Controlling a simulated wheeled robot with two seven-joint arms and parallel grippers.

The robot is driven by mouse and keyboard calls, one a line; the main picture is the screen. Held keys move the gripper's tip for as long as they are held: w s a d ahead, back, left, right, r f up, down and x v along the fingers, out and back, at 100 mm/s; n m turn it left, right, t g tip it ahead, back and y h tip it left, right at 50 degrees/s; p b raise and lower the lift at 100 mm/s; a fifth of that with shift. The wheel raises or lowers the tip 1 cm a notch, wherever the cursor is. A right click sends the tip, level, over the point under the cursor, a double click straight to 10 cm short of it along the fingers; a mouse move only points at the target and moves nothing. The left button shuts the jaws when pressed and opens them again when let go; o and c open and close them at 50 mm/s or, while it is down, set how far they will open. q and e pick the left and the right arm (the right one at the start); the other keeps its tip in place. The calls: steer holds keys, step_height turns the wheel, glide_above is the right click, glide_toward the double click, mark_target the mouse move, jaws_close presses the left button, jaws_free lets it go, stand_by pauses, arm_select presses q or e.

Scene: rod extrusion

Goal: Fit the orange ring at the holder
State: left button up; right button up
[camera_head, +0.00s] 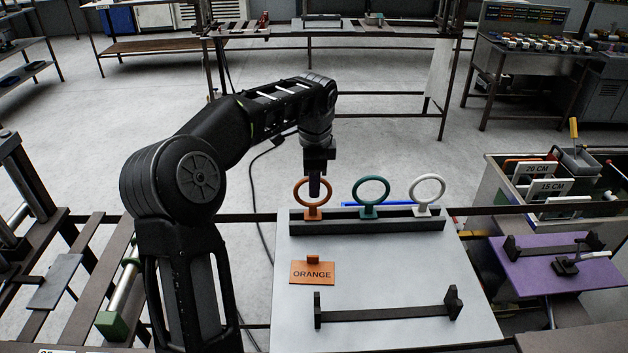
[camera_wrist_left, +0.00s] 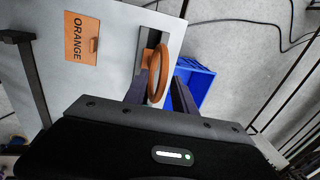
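The orange ring (camera_head: 312,212) stands upright on its orange base in a dark slotted bar (camera_head: 390,225) at the back of the white board. In the left wrist view the ring (camera_wrist_left: 161,72) is seen nearly edge-on. My left gripper (camera_head: 315,190) points down at the ring. Its fingers (camera_wrist_left: 160,92) are apart, one on each side of the ring, with a visible gap on the right side; contact on the left side is unclear. A black holder (camera_head: 385,314) with two uprights lies along the board's front. My right gripper is not in view.
A teal ring (camera_head: 372,192) and a white ring (camera_head: 428,189) stand right of the orange one. An orange "ORANGE" plate (camera_head: 312,274) lies on the white board (camera_head: 345,285). A blue bin (camera_wrist_left: 202,82) is below, beyond the board. A purple board (camera_head: 530,272) is at right.

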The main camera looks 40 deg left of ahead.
arm_select(q)
steer(key=shift+f+b, duration=0.1)
steer(key=shift+b, duration=0.25)
step_height(320, 180, up, 8)
steer(key=s+d, duration=0.1)
steer(key=shift+s+d, duration=0.2)
steer(key=shift+d, duration=0.05)
steer(key=shift+f, duration=0.2)
stand_by(0.6)
